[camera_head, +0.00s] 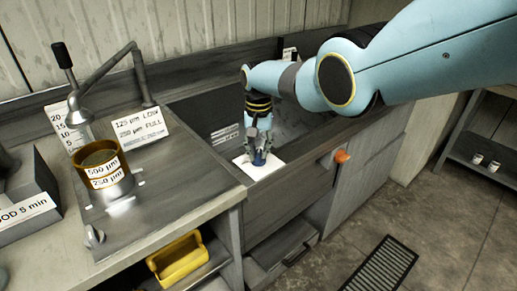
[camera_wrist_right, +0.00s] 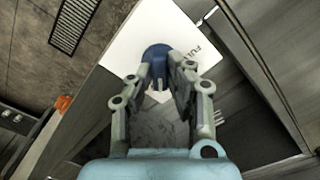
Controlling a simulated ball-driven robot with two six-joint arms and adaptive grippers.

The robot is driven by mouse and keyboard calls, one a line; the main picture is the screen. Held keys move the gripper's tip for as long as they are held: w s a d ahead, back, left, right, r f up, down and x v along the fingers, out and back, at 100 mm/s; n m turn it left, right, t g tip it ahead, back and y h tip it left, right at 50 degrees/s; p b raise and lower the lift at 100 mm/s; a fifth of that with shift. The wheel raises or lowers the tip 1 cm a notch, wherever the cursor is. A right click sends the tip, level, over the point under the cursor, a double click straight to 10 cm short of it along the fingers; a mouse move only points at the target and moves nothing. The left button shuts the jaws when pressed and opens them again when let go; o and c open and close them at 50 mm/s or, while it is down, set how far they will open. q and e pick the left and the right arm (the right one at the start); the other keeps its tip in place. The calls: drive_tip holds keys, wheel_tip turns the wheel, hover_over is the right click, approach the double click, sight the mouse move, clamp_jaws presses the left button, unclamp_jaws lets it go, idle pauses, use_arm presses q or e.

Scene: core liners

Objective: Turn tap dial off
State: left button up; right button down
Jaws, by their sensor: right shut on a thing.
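A blue tap dial (camera_wrist_right: 157,53) stands over a white label card (camera_wrist_right: 135,45) in the right wrist view. The card reads "FULL" beside the dial. In the head view the dial (camera_head: 259,159) is a small blue shape over the card (camera_head: 262,169), at the front edge of the sink. My right gripper (camera_head: 260,148) points down from above, shut on the dial. In the right wrist view its two fingers (camera_wrist_right: 165,70) lie on either side of the dial's lower part. The fingers hide part of the dial, and I cannot read its setting. My left gripper is not in view.
The sink basin (camera_head: 222,119) lies behind the dial. An orange knob (camera_head: 341,156) sticks out from the cabinet front to the right. On the left counter stand labelled sieves (camera_head: 105,176), a lever tool (camera_head: 107,72) and a card reading "125 µm LOW, 250 µm FULL" (camera_head: 140,127).

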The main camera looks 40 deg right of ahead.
sight(258, 152)
drive_tip(key=shift+m, duration=0.5)
drive_tip(key=c, duration=1.3)
unclamp_jaws()
drive_tip(key=shift+r, duration=0.1)
wheel_tip(258, 152, up, 12)
drive_tip(key=shift+f, duration=0.1)
